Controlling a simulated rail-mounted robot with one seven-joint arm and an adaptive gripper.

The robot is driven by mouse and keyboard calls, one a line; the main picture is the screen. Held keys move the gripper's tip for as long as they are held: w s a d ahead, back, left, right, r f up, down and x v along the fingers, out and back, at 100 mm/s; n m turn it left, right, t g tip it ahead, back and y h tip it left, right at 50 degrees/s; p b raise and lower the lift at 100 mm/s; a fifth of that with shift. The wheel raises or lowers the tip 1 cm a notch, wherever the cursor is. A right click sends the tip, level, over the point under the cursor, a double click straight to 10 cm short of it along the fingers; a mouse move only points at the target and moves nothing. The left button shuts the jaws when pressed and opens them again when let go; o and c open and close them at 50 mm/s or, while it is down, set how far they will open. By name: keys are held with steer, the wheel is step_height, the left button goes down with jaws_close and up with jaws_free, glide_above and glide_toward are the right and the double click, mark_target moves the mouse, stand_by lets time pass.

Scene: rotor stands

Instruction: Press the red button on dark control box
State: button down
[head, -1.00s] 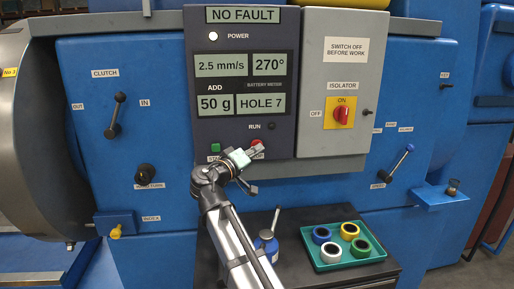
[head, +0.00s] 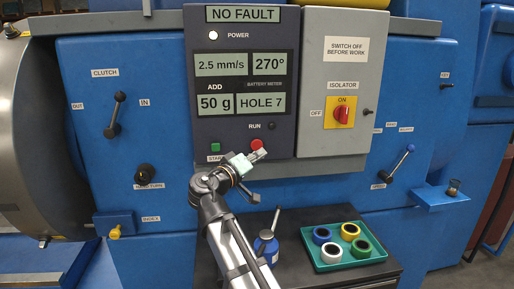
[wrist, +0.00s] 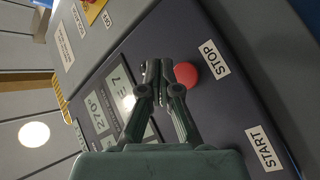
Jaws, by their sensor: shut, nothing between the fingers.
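The dark control box (head: 230,125) shows "NO FAULT" at its top and readouts of 2.5 mm/s, 270°, 50 g and HOLE 7. Its red button (head: 257,145) sits at the lower right, beside a green button (head: 215,147) above a START label. My gripper (head: 262,155) is shut and empty, with its tips just below the red button in the head view. In the wrist view the red button (wrist: 186,75) is beside the shut fingertips (wrist: 152,68), next to the STOP label. Whether the tips touch the box cannot be told.
A grey isolator box (head: 343,60) with a red switch (head: 343,115) adjoins on the right. Below, a dark bench (head: 300,275) holds a teal tray (head: 378,257) of coloured rings and a blue can (head: 265,245). Levers (head: 403,160) stick out from the blue machine.

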steer(key=shift+s+d, duration=0.2)
steer(key=shift+s, duration=0.8)
